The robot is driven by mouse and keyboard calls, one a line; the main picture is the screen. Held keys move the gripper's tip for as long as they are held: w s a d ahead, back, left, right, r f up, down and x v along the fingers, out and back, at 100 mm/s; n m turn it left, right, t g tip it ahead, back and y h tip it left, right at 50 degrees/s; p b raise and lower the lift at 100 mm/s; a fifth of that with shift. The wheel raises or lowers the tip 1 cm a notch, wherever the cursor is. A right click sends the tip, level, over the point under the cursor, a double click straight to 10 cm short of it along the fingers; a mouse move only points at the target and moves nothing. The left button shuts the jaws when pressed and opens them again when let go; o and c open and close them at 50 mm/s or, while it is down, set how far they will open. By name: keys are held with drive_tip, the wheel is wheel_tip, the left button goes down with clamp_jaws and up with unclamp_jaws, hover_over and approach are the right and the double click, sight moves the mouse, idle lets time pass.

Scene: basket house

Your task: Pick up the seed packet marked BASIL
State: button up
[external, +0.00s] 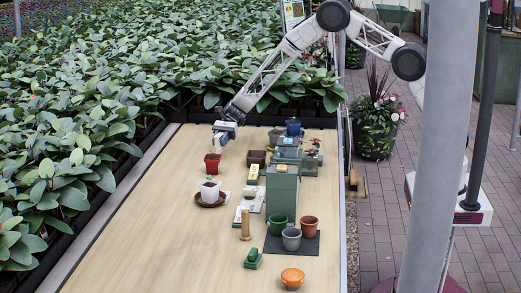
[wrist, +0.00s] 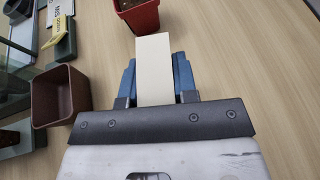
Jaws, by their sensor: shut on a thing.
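My gripper (external: 223,134) is shut on a flat, pale cream packet (wrist: 154,70), which shows between the blue fingers (wrist: 157,80) in the wrist view. The face I see is blank, so I cannot read whether it says BASIL. In the external view the pale packet (external: 219,143) hangs below my gripper, above and behind the red pot. I cannot make out the word BASIL anywhere in either view.
A red pot (external: 212,162) stands close below my gripper. A brown square pot (wrist: 60,98) is to the left in the wrist view. A white pot on a saucer (external: 209,192), green holders (external: 282,190) and several pots stand nearer the camera. The table's left side is clear.

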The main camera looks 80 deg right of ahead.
sight(219, 135)
wheel_tip(219, 135, up, 7)
drive_tip(key=shift+f, duration=0.15)
